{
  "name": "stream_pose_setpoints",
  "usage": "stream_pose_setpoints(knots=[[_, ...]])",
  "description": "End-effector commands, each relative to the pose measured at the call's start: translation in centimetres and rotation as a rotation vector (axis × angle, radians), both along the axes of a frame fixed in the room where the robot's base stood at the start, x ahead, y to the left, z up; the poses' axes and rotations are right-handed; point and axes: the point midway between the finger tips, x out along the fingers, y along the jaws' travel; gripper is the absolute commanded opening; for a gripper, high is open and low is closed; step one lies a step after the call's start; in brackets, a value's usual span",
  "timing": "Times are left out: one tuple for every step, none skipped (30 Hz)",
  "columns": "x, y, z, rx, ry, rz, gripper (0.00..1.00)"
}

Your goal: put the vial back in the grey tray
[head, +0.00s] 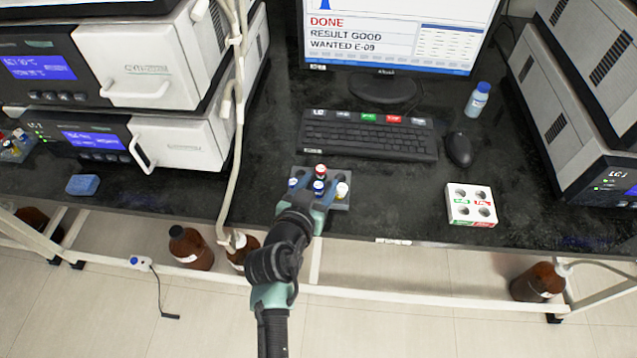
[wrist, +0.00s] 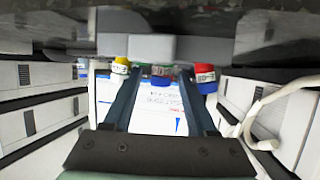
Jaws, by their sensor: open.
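The grey tray (head: 341,204) stands near the bench's front edge and holds several capped vials. In the head view I see a red-capped vial (head: 321,170) at the back, blue-capped vials (head: 319,186) and a pale yellow-capped vial (head: 343,190) at the right. My gripper (head: 308,196) is open at the tray's front and hides part of it. The wrist view is upside down. I cannot tell which vial the task means.
A white block with several holes (head: 458,216) and green and red labels stands to the right. A keyboard (head: 368,138) and mouse (head: 458,150) lie behind the tray. The monitor (head: 350,40) reads "DONE, RESULT GOOD, WANTED E-09". A pale hose (head: 235,130) hangs at the left.

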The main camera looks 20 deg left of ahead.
Motion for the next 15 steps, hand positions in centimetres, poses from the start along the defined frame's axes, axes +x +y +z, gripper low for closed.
stream_pose_setpoints(knots=[[0.0, 0.0, -0.1, 0.0, 0.002, 0.0, 0.6], [0.0, 0.0, -0.1, -0.001, 0.002, 0.0, 0.6], [-0.1, 0.0, -0.1, -0.001, 0.002, 0.0, 0.6], [-0.1, 0.0, -0.1, -0.001, 0.003, 0.0, 0.6], [-0.2, 0.0, -0.1, -0.001, 0.003, 0.0, 0.6], [-0.4, -0.1, 0.0, -0.002, 0.003, 0.001, 0.6], [-0.7, -0.1, 0.1, -0.002, 0.003, 0.001, 0.6], [-0.9, -0.1, 0.2, -0.003, 0.002, 0.0, 0.6], [-1.4, -0.2, 0.4, -0.003, 0.003, 0.0, 0.6], [-1.8, -0.2, 0.6, -0.004, 0.002, 0.002, 0.6], [-2.2, -0.2, 0.8, -0.003, 0.002, 0.002, 0.6], [-2.9, -0.3, 1.0, -0.002, 0.003, 0.001, 0.6], [-3.4, -0.3, 1.3, -0.002, 0.001, 0.002, 0.6], [-4.0, -0.3, 1.5, -0.003, 0.001, 0.002, 0.6], [-4.7, -0.4, 1.9, -0.003, 0.001, 0.001, 0.6]])
